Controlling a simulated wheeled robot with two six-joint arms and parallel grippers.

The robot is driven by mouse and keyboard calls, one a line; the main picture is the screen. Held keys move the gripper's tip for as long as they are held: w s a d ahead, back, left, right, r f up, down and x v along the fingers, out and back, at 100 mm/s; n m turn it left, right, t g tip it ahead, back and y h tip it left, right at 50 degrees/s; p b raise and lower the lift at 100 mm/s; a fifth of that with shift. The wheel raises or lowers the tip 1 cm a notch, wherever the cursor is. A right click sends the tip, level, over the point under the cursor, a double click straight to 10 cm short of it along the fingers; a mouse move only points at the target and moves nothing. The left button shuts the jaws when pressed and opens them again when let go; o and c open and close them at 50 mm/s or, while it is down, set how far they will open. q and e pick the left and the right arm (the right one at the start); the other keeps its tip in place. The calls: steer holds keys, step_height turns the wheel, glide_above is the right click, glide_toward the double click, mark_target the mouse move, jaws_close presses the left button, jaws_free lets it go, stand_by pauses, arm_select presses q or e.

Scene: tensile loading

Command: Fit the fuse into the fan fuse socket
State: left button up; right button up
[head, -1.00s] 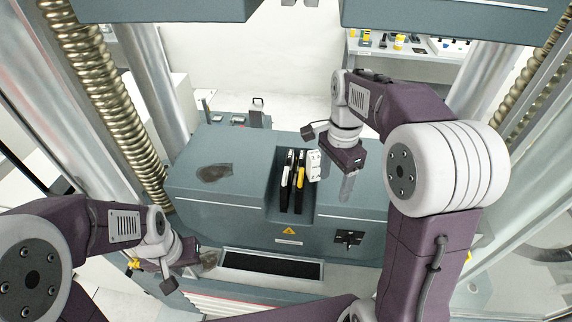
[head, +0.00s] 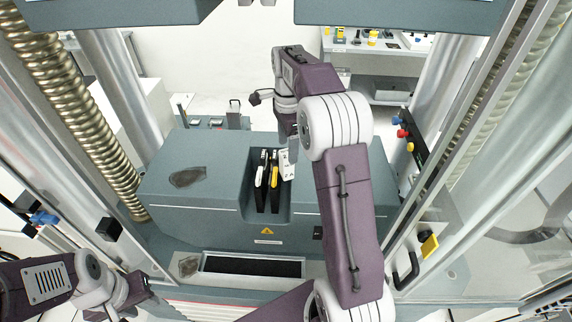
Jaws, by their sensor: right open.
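My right gripper (head: 293,148) is open, just above the right side of the recess in the grey-blue machine block. A white block (head: 286,168) stands upright in the recess, right below and beside the gripper fingers. Two slim black holders stand to its left, one with a white upper part (head: 260,174) and one with a yellow upper part (head: 274,176). I cannot tell which of these is the fuse or the fan fuse socket. My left gripper (head: 140,302) is low at the left, away from the recess; its fingers are too unclear to tell their opening.
The machine block (head: 190,210) fills the middle, with a dark patch (head: 187,177) on its top. A coiled metal spring column (head: 75,105) stands left and a rail with coloured knobs (head: 404,134) right. A shelf with small items (head: 375,43) is behind.

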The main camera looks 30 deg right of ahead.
mark_target(287, 153)
steer(key=f, duration=0.3)
steer(key=f+p, duration=0.1)
steer(key=f, duration=0.1)
steer(key=shift+s+a+f, duration=0.1)
steer(key=shift+s+a, duration=0.1)
steer(key=shift+a, duration=0.05)
jaws_close()
step_height(287, 153, up, 10)
steer(key=shift+r, duration=0.1)
